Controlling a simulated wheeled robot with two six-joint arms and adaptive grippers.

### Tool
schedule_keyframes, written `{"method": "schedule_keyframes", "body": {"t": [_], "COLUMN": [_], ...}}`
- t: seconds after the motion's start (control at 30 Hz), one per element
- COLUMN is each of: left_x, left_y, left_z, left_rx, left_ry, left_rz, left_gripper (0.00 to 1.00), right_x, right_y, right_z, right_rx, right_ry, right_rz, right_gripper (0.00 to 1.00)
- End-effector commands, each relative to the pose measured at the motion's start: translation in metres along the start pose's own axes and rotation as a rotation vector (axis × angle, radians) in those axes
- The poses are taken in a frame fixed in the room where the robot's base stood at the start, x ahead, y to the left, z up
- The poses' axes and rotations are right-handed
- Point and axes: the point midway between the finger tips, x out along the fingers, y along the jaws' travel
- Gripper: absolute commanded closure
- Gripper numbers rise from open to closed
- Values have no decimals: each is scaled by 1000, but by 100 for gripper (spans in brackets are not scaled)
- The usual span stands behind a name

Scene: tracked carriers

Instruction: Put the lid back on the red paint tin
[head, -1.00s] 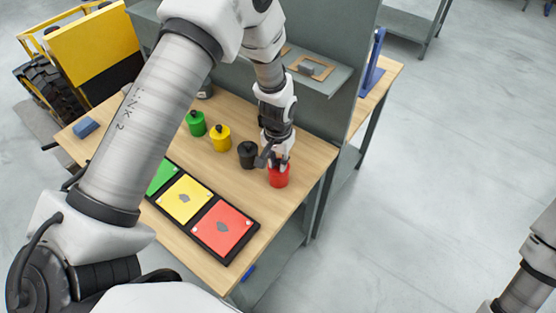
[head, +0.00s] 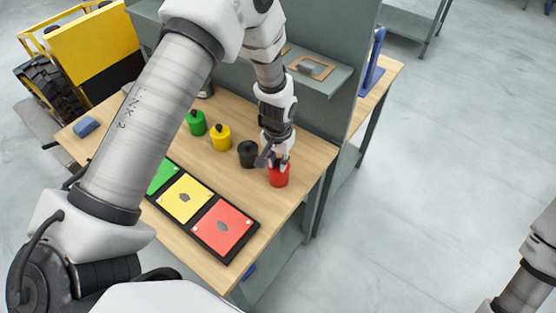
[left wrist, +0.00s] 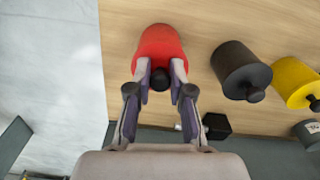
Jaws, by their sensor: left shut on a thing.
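The red paint tin (head: 279,179) stands upright near the right end of the wooden bench; it also shows in the left wrist view (left wrist: 158,45). My left gripper (head: 278,164) is directly over it, pointing down. In the left wrist view its fingers (left wrist: 160,79) are shut on the lid's black knob (left wrist: 160,80). The lid is at the tin's top, but the seam is hidden, so I cannot tell whether it is fully seated. My right gripper is out of view.
A black tin (head: 248,155), a yellow tin (head: 221,138) and a green tin (head: 196,123) stand in a row to the left. A tray (head: 211,254) with coloured panels lies in front. A grey panel with a shelf (head: 320,77) rises behind. A blue block (head: 86,126) lies far left.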

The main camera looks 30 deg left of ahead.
Motion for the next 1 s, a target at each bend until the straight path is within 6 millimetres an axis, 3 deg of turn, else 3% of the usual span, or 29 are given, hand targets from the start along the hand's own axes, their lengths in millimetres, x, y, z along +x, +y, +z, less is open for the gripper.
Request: {"method": "schedule_keyframes", "body": {"t": [0.93,0.97,1.0], "left_x": [2,2,2], "left_y": [0,0,0], "left_z": [0,0,0], "left_rx": [0,0,0], "left_ry": [0,0,0], "left_rz": [0,0,0], "left_gripper": [100,72,58], "right_x": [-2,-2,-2], "right_y": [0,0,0], "right_z": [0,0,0], "right_rx": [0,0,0], "right_ry": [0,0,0], "right_rz": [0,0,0], "right_gripper": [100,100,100]}}
